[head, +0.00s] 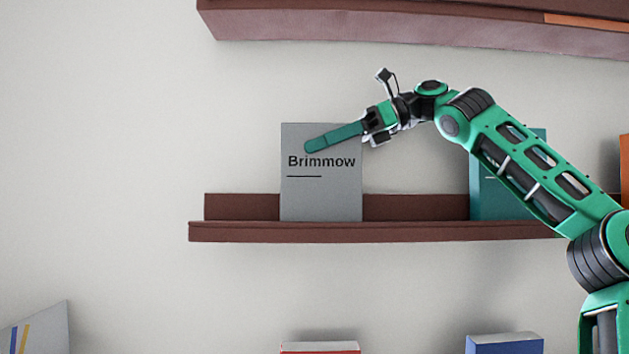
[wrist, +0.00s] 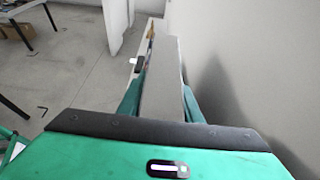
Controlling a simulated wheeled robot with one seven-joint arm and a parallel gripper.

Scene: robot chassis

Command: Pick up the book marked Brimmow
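The grey book marked Brimmow (head: 321,195) stands upright on the brown wall shelf in the head view, its black title facing me. My gripper (head: 335,137) reaches in from the right, with one green finger lying across the front of the book above the title. In the wrist view, the book's pale edge (wrist: 165,85) runs between my two green fingers, one along each side, with no clear gap showing. My gripper looks shut on the book. The rear finger is hidden behind the book in the head view.
The shelf (head: 240,232) has a raised front lip. A teal book (head: 483,195) stands farther right, partly behind my arm. Another shelf (head: 400,28) hangs above. Tops of a red book (head: 320,348) and a blue book (head: 505,345) show below. The wall left of the Brimmow book is clear.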

